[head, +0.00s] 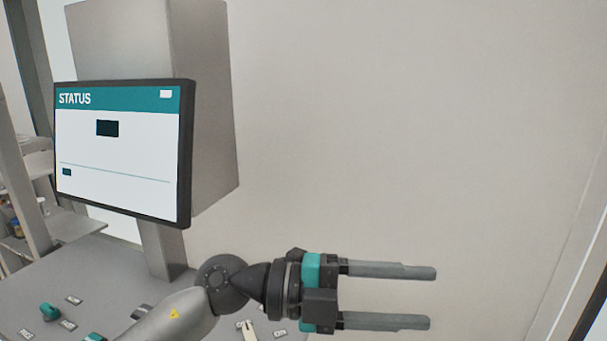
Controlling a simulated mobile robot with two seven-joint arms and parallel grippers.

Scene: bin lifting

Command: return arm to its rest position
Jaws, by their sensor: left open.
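My left gripper (432,297) is in the lower middle of the head view, its arm coming in from the lower left. Its two long grey fingers point to the right and stand wide apart. Nothing is between them. The gripper is in front of a plain pale wall and covers part of the grey panel. My right gripper is not in view.
A screen (120,190) reading STATUS is mounted on a grey column (206,100) at the left. Below it is a grey panel (95,275) with labelled controls, among them a teal knob (49,312). Shelves (75,226) stand at the far left. The pale wall (420,130) is bare.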

